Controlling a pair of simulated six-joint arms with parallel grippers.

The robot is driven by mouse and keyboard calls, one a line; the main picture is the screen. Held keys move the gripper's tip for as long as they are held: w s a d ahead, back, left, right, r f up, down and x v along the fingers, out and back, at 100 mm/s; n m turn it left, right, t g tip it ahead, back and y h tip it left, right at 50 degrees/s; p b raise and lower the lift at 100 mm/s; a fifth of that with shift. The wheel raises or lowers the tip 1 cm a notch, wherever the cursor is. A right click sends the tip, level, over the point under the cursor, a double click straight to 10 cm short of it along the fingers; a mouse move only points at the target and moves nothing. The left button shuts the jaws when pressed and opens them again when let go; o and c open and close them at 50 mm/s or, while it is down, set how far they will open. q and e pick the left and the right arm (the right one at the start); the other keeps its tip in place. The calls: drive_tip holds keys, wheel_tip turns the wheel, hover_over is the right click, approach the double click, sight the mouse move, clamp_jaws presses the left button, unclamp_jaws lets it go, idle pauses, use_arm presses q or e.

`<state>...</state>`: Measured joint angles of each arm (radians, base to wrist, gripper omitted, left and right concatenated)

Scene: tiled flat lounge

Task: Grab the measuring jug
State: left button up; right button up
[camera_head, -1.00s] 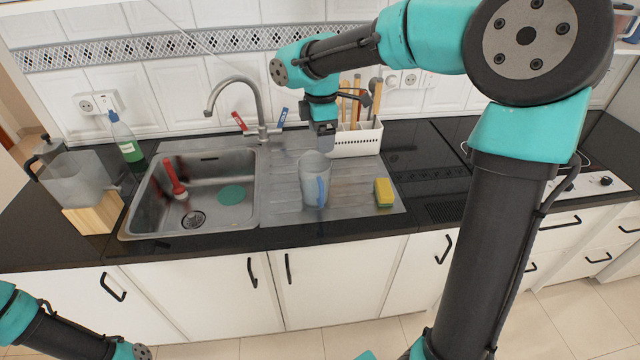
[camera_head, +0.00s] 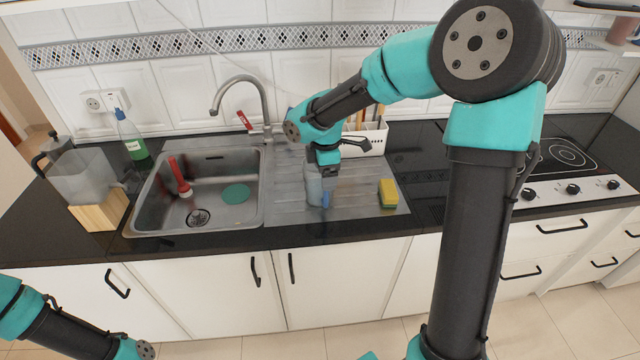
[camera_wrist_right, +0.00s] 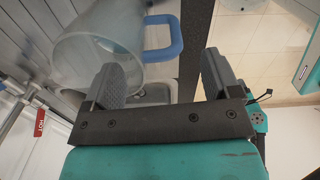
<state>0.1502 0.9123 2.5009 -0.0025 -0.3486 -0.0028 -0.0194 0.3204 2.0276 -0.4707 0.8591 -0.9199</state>
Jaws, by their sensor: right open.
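The measuring jug (camera_head: 313,186) is clear with a blue handle (camera_wrist_right: 163,42). It stands on the sink's ribbed drainboard in the head view, its upper part hidden behind my right gripper (camera_head: 325,172). In the right wrist view, the jug (camera_wrist_right: 112,38) fills the upper left, and its handle is ahead of the gap between the fingers of my right gripper (camera_wrist_right: 160,68). That gripper is open, with nothing clearly between its fingers. Whether it touches the jug cannot be told. Part of my left arm shows at the lower left of the head view; its gripper is out of frame.
A yellow-green sponge (camera_head: 388,193) lies right of the jug. The tap (camera_head: 243,95) and sink basin (camera_head: 160,215) are to its left. A white utensil rack (camera_head: 375,138) stands behind. A soap bottle (camera_head: 132,140) and a translucent container (camera_head: 82,178) are further left.

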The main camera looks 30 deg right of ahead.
drive_tip(key=shift+f, duration=0.3)
drive_tip(key=shift+s+f, duration=0.1)
drive_tip(key=shift+f, duration=2.4)
drive_tip(key=shift+a, duration=0.1)
drive_tip(key=shift+c, duration=0.4)
drive_tip(key=c, duration=1.1)
drive_tip(key=shift+c, duration=0.2)
drive_tip(key=shift+r, duration=0.2)
